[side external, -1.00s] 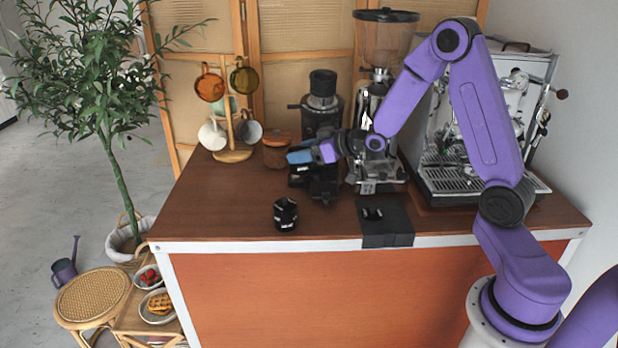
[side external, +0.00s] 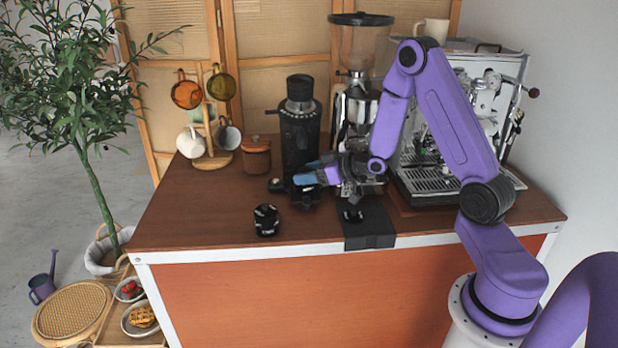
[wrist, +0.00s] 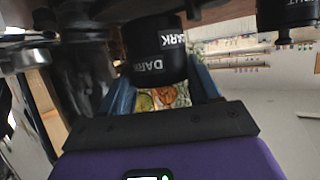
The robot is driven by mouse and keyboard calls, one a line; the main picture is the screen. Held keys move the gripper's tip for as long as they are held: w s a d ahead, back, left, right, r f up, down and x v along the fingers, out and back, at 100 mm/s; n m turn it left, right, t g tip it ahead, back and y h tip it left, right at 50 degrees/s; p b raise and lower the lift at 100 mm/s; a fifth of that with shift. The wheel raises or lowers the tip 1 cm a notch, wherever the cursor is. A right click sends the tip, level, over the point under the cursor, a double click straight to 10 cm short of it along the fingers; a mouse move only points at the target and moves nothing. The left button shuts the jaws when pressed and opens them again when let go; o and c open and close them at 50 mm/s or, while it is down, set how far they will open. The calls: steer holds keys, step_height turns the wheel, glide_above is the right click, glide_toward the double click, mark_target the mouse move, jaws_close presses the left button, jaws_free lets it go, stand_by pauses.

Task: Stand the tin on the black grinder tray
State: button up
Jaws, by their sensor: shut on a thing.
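A black tin with white "DARK" lettering (wrist: 155,62) sits between the two blue fingers of my gripper (wrist: 160,78) in the wrist view. My gripper (side external: 307,179) is shut on it, low in front of the tall black grinder (side external: 299,130). In the side view the held tin is hard to pick out from the dark parts around the fingers. The black grinder tray is mostly hidden behind my gripper; I cannot tell whether the tin touches it. A second black tin (side external: 266,220) stands on the counter at the front left.
A brown lidded jar (side external: 257,155) and a mug tree (side external: 211,160) stand left of the grinder. A larger grinder with a hopper (side external: 360,45) and the espresso machine (side external: 440,180) are to the right. A black mat (side external: 368,232) lies at the front edge. The counter's front left is mostly clear.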

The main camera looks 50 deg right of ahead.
steer(key=shift+f, duration=0.6)
steer(key=shift+f, duration=0.1)
steer(key=o, duration=1.2)
steer(key=shift+f, duration=0.1)
steer(key=shift+c, duration=0.2)
